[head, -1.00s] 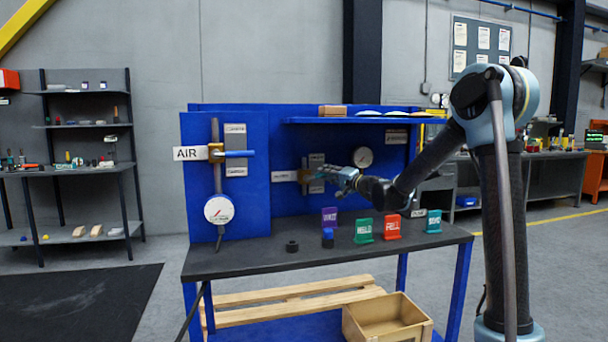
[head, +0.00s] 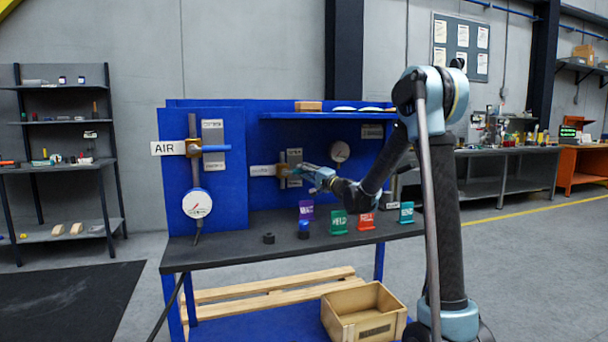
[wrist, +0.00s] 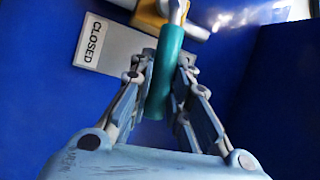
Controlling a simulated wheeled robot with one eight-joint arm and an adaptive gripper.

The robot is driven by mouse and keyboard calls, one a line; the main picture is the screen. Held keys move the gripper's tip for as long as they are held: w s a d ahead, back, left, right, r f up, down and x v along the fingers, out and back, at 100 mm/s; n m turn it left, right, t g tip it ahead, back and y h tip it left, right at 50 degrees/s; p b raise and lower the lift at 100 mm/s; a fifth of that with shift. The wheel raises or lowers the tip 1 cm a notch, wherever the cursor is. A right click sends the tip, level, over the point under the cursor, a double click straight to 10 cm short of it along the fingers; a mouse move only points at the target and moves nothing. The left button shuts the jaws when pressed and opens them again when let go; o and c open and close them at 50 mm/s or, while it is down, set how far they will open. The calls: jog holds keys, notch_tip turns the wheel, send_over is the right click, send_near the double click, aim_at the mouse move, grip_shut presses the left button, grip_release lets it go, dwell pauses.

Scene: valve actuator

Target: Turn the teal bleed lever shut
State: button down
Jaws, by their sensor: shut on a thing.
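The teal bleed lever (wrist: 165,75) runs down the wrist view from a brass-coloured valve body at the top. My gripper (wrist: 167,85) has its two fingers on either side of the lever and is shut on it. A grey plate with a CLOSED label (wrist: 88,40) lies behind, to the left of the lever. In the head view my gripper (head: 306,169) is at the valve on the blue back panel, reaching in from the right. The lever is small there and partly hidden by the gripper.
The AIR valve with a blue handle (head: 217,148) and a gauge (head: 197,203) stand at the left. Several coloured tags, including a green one (head: 338,222), stand on the dark bench top (head: 230,252) below my arm. A wooden crate (head: 364,315) sits below.

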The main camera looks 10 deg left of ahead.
jog(key=c, duration=1.5)
grip_release()
jog(key=v, duration=1.2)
jog(key=shift+f, duration=0.1)
